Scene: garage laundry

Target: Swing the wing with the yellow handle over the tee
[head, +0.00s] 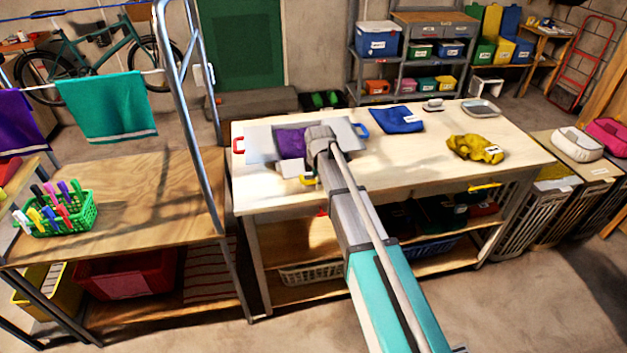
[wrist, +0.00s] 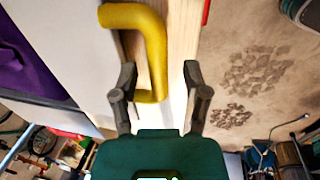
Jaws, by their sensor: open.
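The folding board (head: 258,146) lies on the pale worktable with grey wings, a red handle (head: 239,145) at its left and a blue handle (head: 361,130) at its right. The purple tee (head: 291,143) lies on its middle, partly hidden by my arm; it also shows at the left of the wrist view (wrist: 22,65). The yellow handle (head: 308,180) is at the board's near side. In the wrist view the yellow handle (wrist: 145,22) is large, its lower end between the fingers, nearer the left one. My gripper (wrist: 160,85) is open; contact with the handle cannot be told.
A folded blue cloth (head: 398,119), a crumpled yellow cloth (head: 475,148) and a grey tray (head: 481,108) lie farther right on the worktable (head: 410,170). A metal rack post (head: 190,100) stands left of it. The table's near edge is beneath my arm.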

